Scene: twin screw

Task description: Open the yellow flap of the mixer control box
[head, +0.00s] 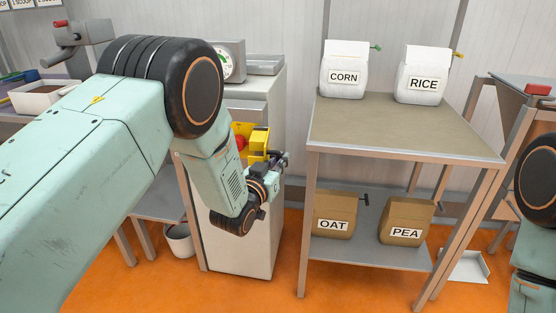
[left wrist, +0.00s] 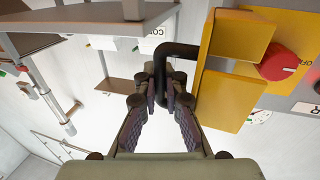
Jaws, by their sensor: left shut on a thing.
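The mixer control box is on the front of a pale cabinet (head: 243,240), partly hidden by my left arm in the head view. Its yellow flap (head: 258,143) stands out from the front, and it fills the upper right of the left wrist view (left wrist: 232,98). A red knob (left wrist: 284,61) shows beside the yellow flap, and it also shows in the head view (head: 240,142). A bent black handle (left wrist: 178,49) is attached to the flap. My left gripper (left wrist: 160,86) is shut on this handle. The flap's exact angle is unclear. My right gripper is out of view.
A table (head: 400,128) right of the cabinet bears a CORN bag (head: 344,72) and a RICE bag (head: 422,76). OAT (head: 333,214) and PEA (head: 405,222) bags are on its lower shelf. A bucket (head: 179,242) stands left of the cabinet. Orange floor is clear in front.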

